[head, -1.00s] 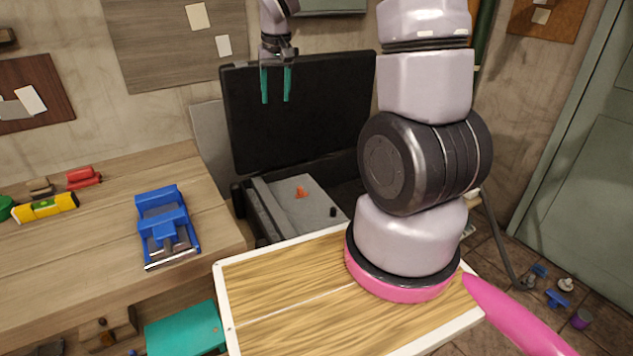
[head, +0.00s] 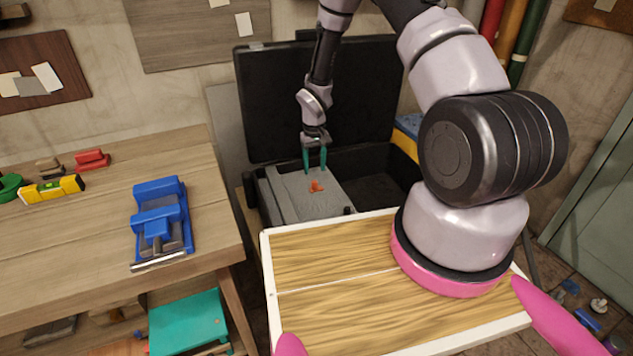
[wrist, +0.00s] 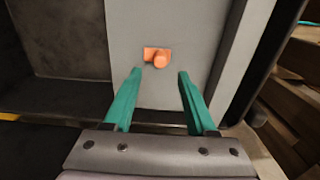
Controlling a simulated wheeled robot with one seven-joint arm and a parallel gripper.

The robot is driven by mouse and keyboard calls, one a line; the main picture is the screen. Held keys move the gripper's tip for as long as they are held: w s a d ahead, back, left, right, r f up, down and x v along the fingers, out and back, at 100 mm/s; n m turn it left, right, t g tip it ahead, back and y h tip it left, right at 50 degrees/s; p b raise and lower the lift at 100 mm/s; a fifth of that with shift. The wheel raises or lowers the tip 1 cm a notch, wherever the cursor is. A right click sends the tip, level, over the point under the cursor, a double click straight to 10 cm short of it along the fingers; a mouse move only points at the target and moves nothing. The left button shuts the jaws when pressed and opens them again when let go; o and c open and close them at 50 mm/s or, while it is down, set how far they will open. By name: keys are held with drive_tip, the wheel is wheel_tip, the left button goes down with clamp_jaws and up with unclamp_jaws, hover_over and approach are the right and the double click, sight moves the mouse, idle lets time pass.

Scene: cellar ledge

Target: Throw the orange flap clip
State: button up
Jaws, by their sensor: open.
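The orange flap clip (head: 316,187) sits on a grey panel (head: 309,204) inside an open black case. It also shows in the wrist view (wrist: 157,57), as a small orange piece with a rounded knob on the grey surface. My gripper (head: 315,170) has two teal fingers and is open and empty. It points down over the panel, just above and behind the clip in the head view. In the wrist view the clip lies beyond the fingertips (wrist: 160,72), roughly between their lines, apart from both.
The case's black lid (head: 310,100) stands up behind my gripper. A wooden bench (head: 90,225) with a blue tool (head: 160,215) is at left. The case's right side (head: 380,190) looks dark and empty. A small dark knob (head: 349,210) stands near the panel's front right.

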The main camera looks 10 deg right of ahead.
sight(315, 181)
wheel_tip(315, 181, down, 7)
idle(0.3)
clamp_jaws()
idle(1.4)
